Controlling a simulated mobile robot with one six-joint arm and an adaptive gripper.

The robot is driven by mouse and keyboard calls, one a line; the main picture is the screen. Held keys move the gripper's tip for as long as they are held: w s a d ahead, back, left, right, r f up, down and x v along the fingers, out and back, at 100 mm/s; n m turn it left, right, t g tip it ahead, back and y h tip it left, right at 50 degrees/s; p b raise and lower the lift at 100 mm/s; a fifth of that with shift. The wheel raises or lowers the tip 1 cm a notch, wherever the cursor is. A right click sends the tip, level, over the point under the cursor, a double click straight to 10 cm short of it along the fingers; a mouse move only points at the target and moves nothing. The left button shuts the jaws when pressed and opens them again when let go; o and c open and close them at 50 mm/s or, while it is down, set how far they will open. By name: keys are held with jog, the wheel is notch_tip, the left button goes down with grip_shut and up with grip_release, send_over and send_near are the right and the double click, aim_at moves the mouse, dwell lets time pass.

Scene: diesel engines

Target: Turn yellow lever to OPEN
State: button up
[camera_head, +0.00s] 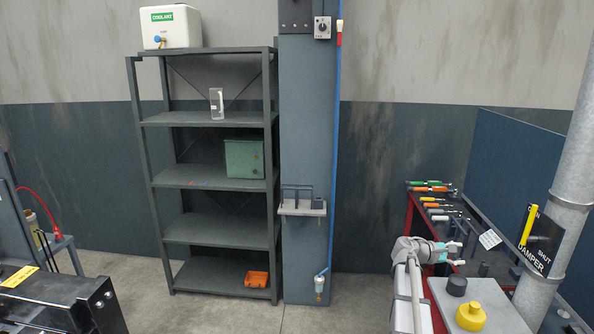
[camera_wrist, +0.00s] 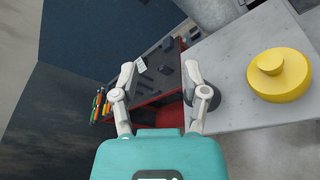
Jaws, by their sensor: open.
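The yellow lever (camera_head: 528,225) is on the grey vertical pipe at the right of the head view. It stands nearly upright, leaning slightly right at the top, over a black plate (camera_head: 541,245) lettered OPEN, SHUT and DAMPER. The lever does not show clearly in the wrist view. My gripper (camera_head: 456,254) is to the left of the lever and lower, apart from it, above the red bench. In the wrist view my gripper (camera_wrist: 159,72) has its two fingers spread with nothing between them.
A grey-topped stand (camera_head: 497,292) below holds a yellow knobbed disc (camera_head: 471,316) and a dark knob (camera_head: 456,286). The red tool bench (camera_head: 411,215) carries several screwdrivers. A blue panel (camera_head: 503,165) stands behind the pipe (camera_head: 573,165). Shelving (camera_head: 202,184) is at left.

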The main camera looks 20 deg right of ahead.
jog(key=w+a+f+m+t+y, duration=0.15)
jog(key=a+f, duration=0.25)
jog(key=a, duration=0.5)
jog(key=w+a+f+m+t+y+b, duration=0.1)
jog(key=a+f+y, duration=0.25)
jog(key=a, duration=0.65)
jog(key=w+a+f+m+t+y, duration=0.1)
jog(key=w+a+f+m+y, duration=0.1)
jog(key=a+f, duration=0.5)
jog(key=s+a+f+y, duration=0.1)
jog(key=s+a+y, duration=0.1)
jog(key=a, duration=0.8)
jog(key=s+a+f+m+y+b, duration=0.1)
jog(key=s+a+y, duration=0.1)
jog(key=a, duration=0.9)
jog(key=s+a+f+m+y, duration=0.1)
jog(key=a+y, duration=0.3)
jog(key=a, duration=0.6)
jog(key=shift+s+a+f+y, duration=0.25)
jog(key=shift+s+f+y, duration=0.05)
jog(key=shift+s, duration=0.55)
